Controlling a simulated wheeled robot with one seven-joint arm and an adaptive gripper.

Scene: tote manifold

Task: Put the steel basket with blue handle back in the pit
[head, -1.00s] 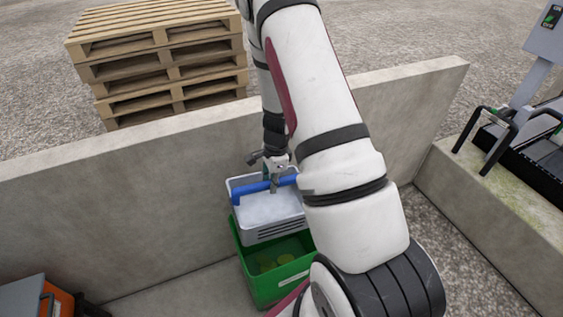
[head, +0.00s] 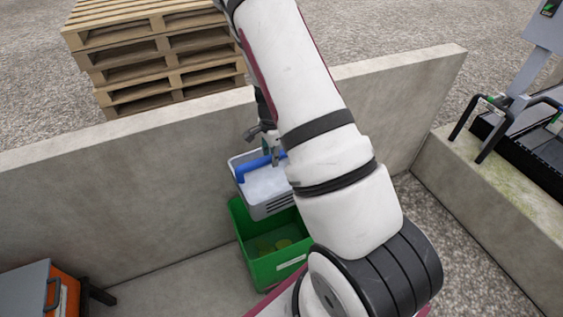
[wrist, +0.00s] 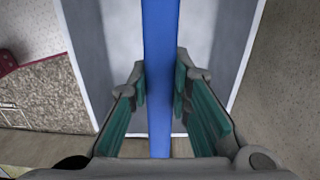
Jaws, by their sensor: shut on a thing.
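The steel basket (head: 268,206) has grey walls, a pale inside and a blue bar handle (head: 255,167). In the head view it hangs above the rear part of a green bin, close to the concrete wall. My gripper (head: 272,155) is shut on the blue handle, which also runs between the fingers in the wrist view (wrist: 160,75). My arm hides the basket's right part. In the wrist view my gripper (wrist: 160,88) has teal finger pads on both sides of the handle. I cannot make out a pit for certain.
The green bin (head: 262,272) stands on the floor with a few yellowish things inside. A concrete wall (head: 120,180) runs behind it. An orange and grey box (head: 40,290) stands at lower left. Wooden pallets (head: 160,50) are stacked beyond the wall. A mossy ledge with a black machine (head: 540,145) is at right.

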